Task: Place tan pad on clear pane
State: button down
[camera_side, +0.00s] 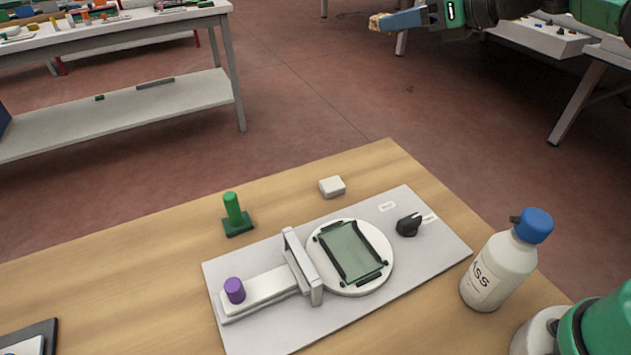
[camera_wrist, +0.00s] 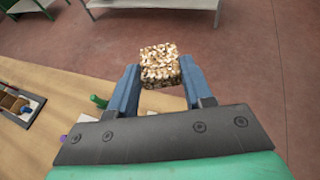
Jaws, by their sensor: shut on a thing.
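The tan pad (camera_wrist: 160,64) is a speckled block between the two blue fingers of my gripper (camera_wrist: 157,85) in the wrist view. In the side view my gripper (camera_side: 388,23) is high at the top, beyond the table's far edge, with the tan pad (camera_side: 376,22) at its tip. The clear pane (camera_side: 351,249) is a greenish glass rectangle on a round white turntable (camera_side: 378,277), between dark edge clips. My gripper is far from the pane, and nothing lies on the pane.
The grey base plate (camera_side: 430,257) carries a purple-knobbed slide (camera_side: 234,290), an upright grey bracket (camera_side: 302,266) and a black knob (camera_side: 408,225). A green-handled post (camera_side: 233,212), a white block (camera_side: 332,187) and a blue-capped bottle (camera_side: 499,268) stand around it.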

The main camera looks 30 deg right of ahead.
jog(key=d, duration=0.1)
jog(key=n+g+y, duration=0.7)
jog(key=n+g, duration=0.1)
jog(key=n, duration=0.1)
send_over(301, 206)
notch_tip(301, 206, down, 7)
jog(key=shift+f, duration=0.1)
jog(key=shift+y, duration=0.3)
notch_tip(301, 206, down, 20)
jog(key=shift+r, duration=0.15)
